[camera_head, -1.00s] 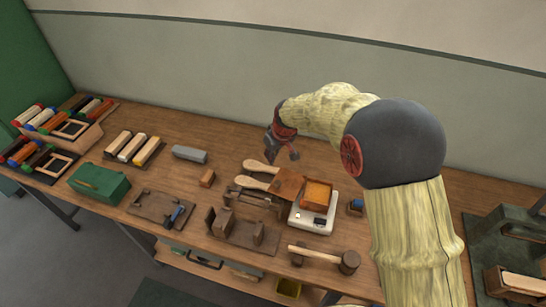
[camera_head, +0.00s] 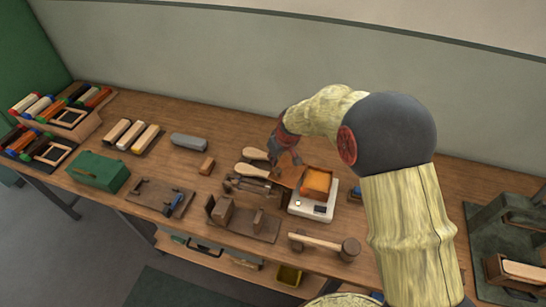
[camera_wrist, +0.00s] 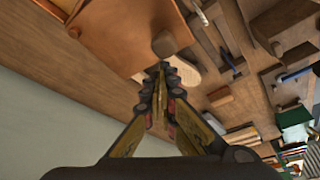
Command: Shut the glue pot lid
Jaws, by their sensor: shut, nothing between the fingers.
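The glue pot (camera_head: 317,184) is a square orange-brown box on a white heater base (camera_head: 309,208) with a small dark panel. Its brown lid (camera_head: 291,176) stands open on the pot's left side, tilted outward. My gripper (camera_head: 285,166) is at the lid's outer left side and partly covers it. In the wrist view the lid (camera_wrist: 125,25) fills the upper left, with a dark knob (camera_wrist: 165,44) at its edge. The shut, empty fingertips (camera_wrist: 161,70) are close to that knob; I cannot tell whether they touch it.
Two pale wooden handles (camera_head: 250,162) lie left of the lid. A wooden rack (camera_head: 247,184) and a block jig (camera_head: 238,217) stand in front. A mallet (camera_head: 325,244) lies near the front edge. Behind the pot the bench is clear up to the wall.

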